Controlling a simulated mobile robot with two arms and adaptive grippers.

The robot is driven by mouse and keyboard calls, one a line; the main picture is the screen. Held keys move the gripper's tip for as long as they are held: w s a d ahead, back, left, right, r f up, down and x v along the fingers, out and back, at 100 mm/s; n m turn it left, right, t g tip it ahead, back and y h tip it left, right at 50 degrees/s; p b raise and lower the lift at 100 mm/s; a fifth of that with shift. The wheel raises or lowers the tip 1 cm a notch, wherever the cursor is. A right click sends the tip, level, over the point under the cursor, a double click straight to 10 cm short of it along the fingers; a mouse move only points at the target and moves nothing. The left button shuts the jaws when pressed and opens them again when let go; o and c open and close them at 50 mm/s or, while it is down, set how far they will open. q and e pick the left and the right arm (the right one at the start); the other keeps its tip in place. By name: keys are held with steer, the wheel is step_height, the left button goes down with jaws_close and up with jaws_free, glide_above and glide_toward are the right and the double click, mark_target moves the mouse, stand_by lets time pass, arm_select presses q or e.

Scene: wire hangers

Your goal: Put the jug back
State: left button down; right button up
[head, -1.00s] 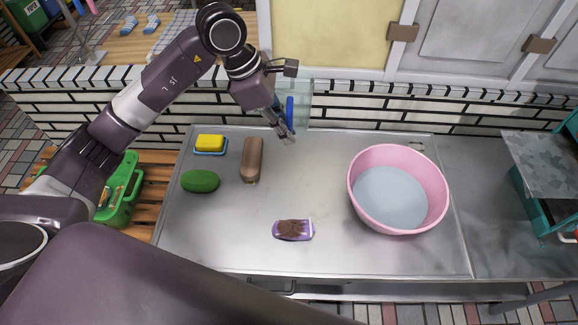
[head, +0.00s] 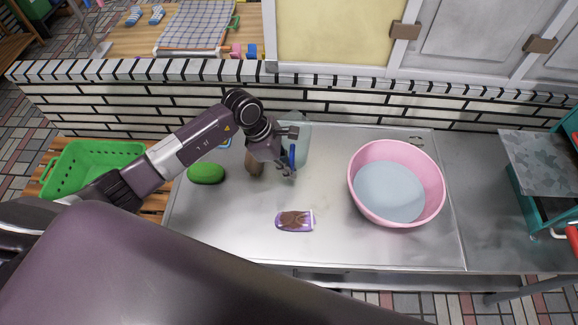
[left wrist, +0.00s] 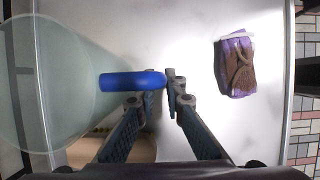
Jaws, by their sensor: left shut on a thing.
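The jug (head: 300,128) is clear and pale with a blue handle (head: 292,155). It is over the back left part of the metal counter. I cannot tell whether its base touches the counter. My left gripper (head: 286,171) is shut on the jug's handle. In the left wrist view the clear jug body (left wrist: 50,75) is at the left, and the handle (left wrist: 130,81) runs to my left fingertips (left wrist: 168,82). My right gripper is not in view.
A green oval object (head: 206,173), a purple packet (head: 295,220) and a pink basin (head: 432,165) holding water are on the counter (head: 340,245). A green basket (head: 95,150) stands left.

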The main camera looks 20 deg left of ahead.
arm_select(q)
steer(key=shift+f, duration=0.2)
steer(key=c, duration=2)
jaws_free()
steer(key=shift+r, duration=0.1)
steer(key=shift+r, duration=0.1)
steer(key=shift+a+r, duration=0.1)
steer(key=shift+r, duration=0.15)
steer(key=shift+b+v, duration=1.25)
steer(key=shift+v, duration=4.5)
